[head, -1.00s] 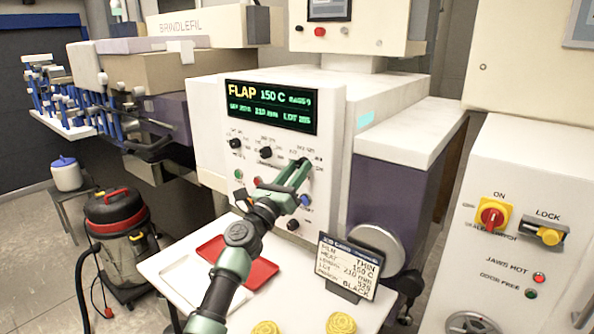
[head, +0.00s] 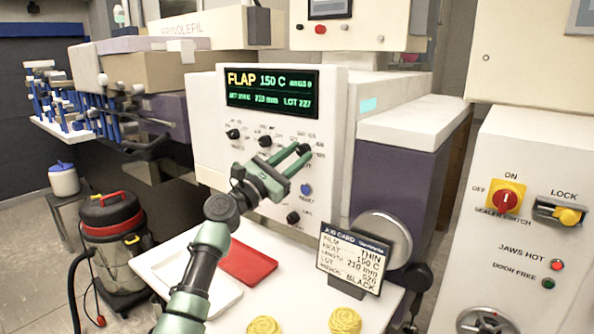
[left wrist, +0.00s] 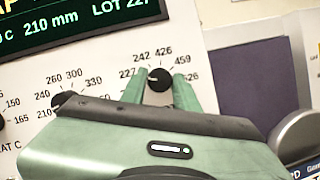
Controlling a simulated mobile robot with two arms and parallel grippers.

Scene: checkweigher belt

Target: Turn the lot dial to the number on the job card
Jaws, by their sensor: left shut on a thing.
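The lot dial (left wrist: 158,80) is a small black knob with a white pointer mark, ringed by printed numbers including 227, 242, 426 and 526. Its mark points left, towards 227. My left gripper (head: 302,152) is shut on the dial, one green finger on each side of it; its fingertips also show in the left wrist view (left wrist: 158,88). In the head view the fingers mostly hide the dial. The green display (head: 272,90) reads LOT 227. The job card (head: 352,262) stands below right of the panel; its lot line looks like 526. My right gripper is out of view.
Other black knobs (head: 265,141), a blue button (head: 306,190) and another knob (head: 293,218) sit close to the gripper on the panel. Below, a white shelf (head: 225,318) carries a red tray (head: 248,262) and yellow rosettes (head: 345,320).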

